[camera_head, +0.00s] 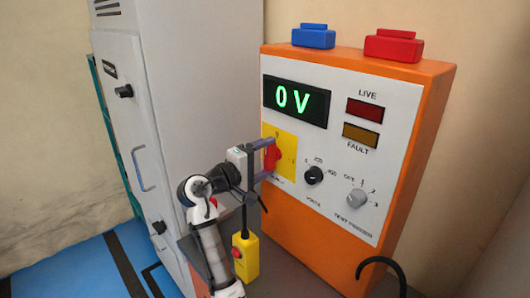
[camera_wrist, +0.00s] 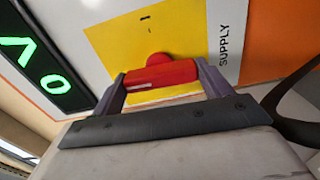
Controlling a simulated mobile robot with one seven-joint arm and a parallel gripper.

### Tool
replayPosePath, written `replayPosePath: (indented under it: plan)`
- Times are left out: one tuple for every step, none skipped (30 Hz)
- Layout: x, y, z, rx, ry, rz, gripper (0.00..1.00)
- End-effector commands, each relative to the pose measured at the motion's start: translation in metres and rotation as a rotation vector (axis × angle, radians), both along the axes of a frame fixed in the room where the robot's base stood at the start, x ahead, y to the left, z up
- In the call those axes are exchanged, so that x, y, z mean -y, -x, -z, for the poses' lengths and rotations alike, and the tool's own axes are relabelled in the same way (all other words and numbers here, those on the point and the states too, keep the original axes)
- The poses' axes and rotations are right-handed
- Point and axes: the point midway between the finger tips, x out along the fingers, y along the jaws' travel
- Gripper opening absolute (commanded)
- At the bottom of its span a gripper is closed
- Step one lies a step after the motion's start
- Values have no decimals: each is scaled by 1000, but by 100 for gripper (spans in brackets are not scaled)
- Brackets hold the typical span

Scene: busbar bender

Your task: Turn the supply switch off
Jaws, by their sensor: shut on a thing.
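The supply switch (camera_head: 272,157) is a red handle on a yellow plate (camera_head: 288,163) on the front of an orange-sided panel. Its handle looks upright in the head view. In the wrist view the red handle (camera_wrist: 165,74) lies across the picture, with a white line at its display-side end. My gripper (camera_head: 264,160) is shut on the handle, one finger above and one below. In the wrist view my gripper (camera_wrist: 160,88) has a finger at each end of the handle. The display (camera_head: 296,102) reads 0 V in green.
The LIVE lamp (camera_head: 365,111) and FAULT lamp (camera_head: 360,136) look dark. A black knob (camera_head: 313,175) and a grey knob (camera_head: 357,198) sit right of the switch. A yellow pendant (camera_head: 245,256) hangs below my gripper. A grey cabinet (camera_head: 180,90) stands close on the left.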

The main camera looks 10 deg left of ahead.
Motion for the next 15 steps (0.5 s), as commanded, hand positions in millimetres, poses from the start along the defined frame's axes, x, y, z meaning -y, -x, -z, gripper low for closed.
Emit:
replayPosePath:
  plan:
    - [-1,0,-2,-9,13,-2,55]
    - [-1,0,-2,-13,20,-2,55]
    - [-1,0,-1,-18,28,-2,55]
    - [-1,0,-1,-21,32,-2,55]
    - [-1,0,-1,-24,36,-2,55]
    - [-1,0,-1,-26,41,-3,55]
    - [-1,0,0,-27,43,-3,55]
    - [-1,0,0,-29,46,-3,55]
    - [-1,0,0,-31,48,-3,54]
    - [-1,0,0,-31,49,-3,55]
    - [-1,0,0,-32,50,-3,55]
    - [-1,0,0,-32,51,-3,55]
    - [-1,0,0,-32,51,-3,55]
    - [-1,0,0,-32,51,-3,55]
    - [-1,0,0,-32,51,-2,55]
